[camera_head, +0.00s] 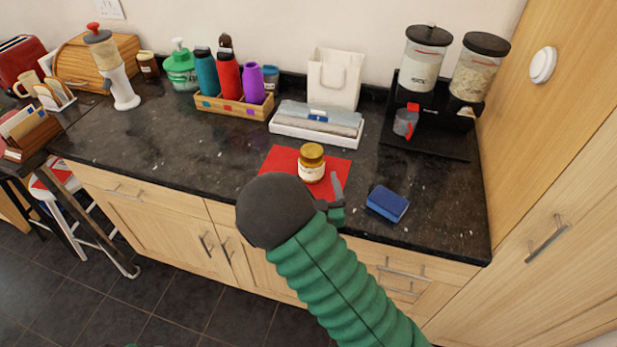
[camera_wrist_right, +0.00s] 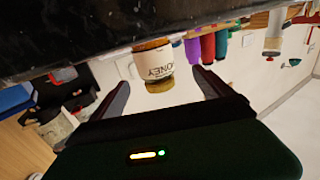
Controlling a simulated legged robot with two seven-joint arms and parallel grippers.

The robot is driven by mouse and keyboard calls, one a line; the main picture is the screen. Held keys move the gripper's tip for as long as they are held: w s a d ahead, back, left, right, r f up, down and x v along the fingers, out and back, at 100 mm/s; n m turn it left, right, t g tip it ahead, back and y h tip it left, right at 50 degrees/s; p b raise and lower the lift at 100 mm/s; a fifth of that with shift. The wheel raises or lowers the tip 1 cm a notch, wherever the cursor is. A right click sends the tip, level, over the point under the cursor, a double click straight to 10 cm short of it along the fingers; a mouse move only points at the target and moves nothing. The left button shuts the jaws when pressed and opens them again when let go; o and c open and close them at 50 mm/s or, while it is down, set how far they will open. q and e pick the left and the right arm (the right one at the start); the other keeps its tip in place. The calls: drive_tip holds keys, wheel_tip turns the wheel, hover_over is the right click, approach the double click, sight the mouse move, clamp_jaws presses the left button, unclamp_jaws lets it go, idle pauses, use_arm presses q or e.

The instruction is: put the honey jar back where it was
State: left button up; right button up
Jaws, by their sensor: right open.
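The honey jar (camera_head: 312,164), with a gold lid and a white label, stands upright on a red mat (camera_head: 279,158) on the dark counter. In the right wrist view, which is upside down, the jar (camera_wrist_right: 153,66) shows its "HONEY" label between and beyond my two fingers. My right gripper (camera_head: 328,194) is open and empty, low at the near side of the jar. My dark forearm end hides part of the mat and one finger in the head view. My left gripper is not in view.
A blue sponge (camera_head: 387,203) lies right of the mat. Behind it are a white tray (camera_head: 317,134) and a wooden bottle rack (camera_head: 233,107). A dispenser stand (camera_head: 428,140) is at the back right. The counter left of the mat is clear.

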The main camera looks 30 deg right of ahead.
sight(311, 172)
drive_tip(key=d+b, duration=0.1)
drive_tip(key=d+f+b, duration=0.1)
drive_tip(key=shift+w+f+b, duration=0.1)
drive_tip(key=shift+w+b, duration=0.25)
drive_tip(key=shift+b, duration=0.05)
drive_tip(key=shift+d+b, duration=0.1)
drive_tip(key=shift+b, duration=0.2)
drive_tip(key=shift+w+r, duration=0.2)
drive_tip(key=shift+r, duration=0.15)
drive_tip(key=w, duration=0.4)
drive_tip(key=shift+d, duration=0.15)
drive_tip(key=shift+w+d, duration=0.15)
drive_tip(key=shift+w, duration=0.15)
drive_tip(key=shift+d+f, duration=0.15)
drive_tip(key=shift+d, duration=0.4)
drive_tip(key=shift+c, duration=0.7)
drive_tip(key=shift+s, duration=0.1)
drive_tip(key=shift+c, duration=1.3)
drive_tip(key=shift+a, duration=0.3)
drive_tip(key=c, duration=0.9)
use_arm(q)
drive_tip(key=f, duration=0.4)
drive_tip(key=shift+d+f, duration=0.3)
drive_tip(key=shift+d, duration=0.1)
use_arm(e)
drive_tip(key=shift+d, duration=0.15)
clamp_jaws()
